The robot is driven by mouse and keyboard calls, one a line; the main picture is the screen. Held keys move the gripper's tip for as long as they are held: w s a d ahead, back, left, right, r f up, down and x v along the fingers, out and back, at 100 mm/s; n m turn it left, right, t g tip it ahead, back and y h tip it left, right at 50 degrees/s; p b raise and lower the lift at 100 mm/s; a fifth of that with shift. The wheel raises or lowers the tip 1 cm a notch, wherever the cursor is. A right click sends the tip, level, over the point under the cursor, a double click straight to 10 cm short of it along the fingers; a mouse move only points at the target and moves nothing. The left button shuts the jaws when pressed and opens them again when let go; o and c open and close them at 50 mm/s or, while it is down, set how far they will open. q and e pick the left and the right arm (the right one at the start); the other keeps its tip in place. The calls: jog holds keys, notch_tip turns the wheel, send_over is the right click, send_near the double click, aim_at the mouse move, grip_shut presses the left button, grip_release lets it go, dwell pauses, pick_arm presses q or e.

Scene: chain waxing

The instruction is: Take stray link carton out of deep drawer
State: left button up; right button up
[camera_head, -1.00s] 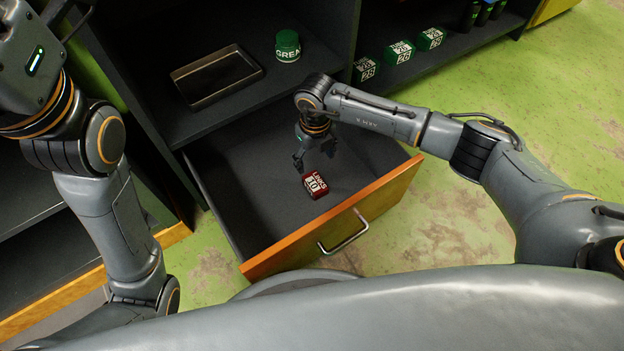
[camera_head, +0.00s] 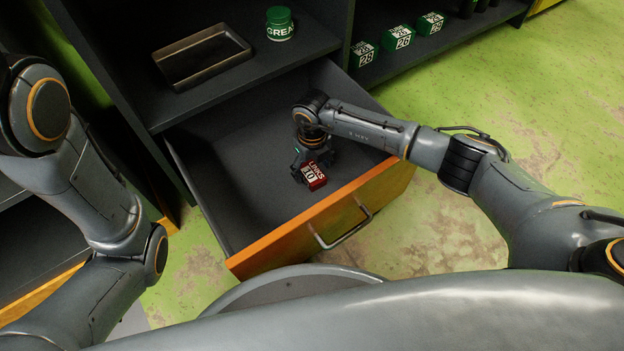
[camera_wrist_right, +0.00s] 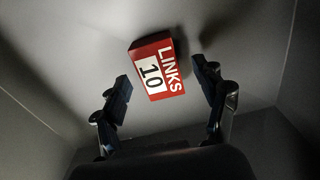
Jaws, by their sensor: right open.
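The stray link carton (camera_head: 313,176) is a small red box with a white panel, marked "LINKS 10". It lies in the open deep drawer (camera_head: 235,210), near the orange front. In the right wrist view the carton (camera_wrist_right: 156,68) lies on the drawer floor, a little beyond and between the fingertips. My right gripper (camera_head: 312,165) reaches down into the drawer at the carton; its open fingers (camera_wrist_right: 164,84) stand on either side with gaps to both. My left arm is at the left of the head view, but its gripper is out of the picture.
A dark metal tray (camera_head: 202,56) and a green grease tub (camera_head: 280,24) stand on the shelf above the drawer. Several green boxes (camera_head: 399,38) stand on a shelf to the right. The drawer walls and orange front (camera_head: 290,232) surround my right gripper.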

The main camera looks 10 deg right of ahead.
jog(key=shift+f, duration=0.95)
jog(key=shift+r, duration=0.1)
jog(key=c, duration=1.1)
jog(key=shift+r, duration=0.1)
jog(key=shift+c, duration=0.2)
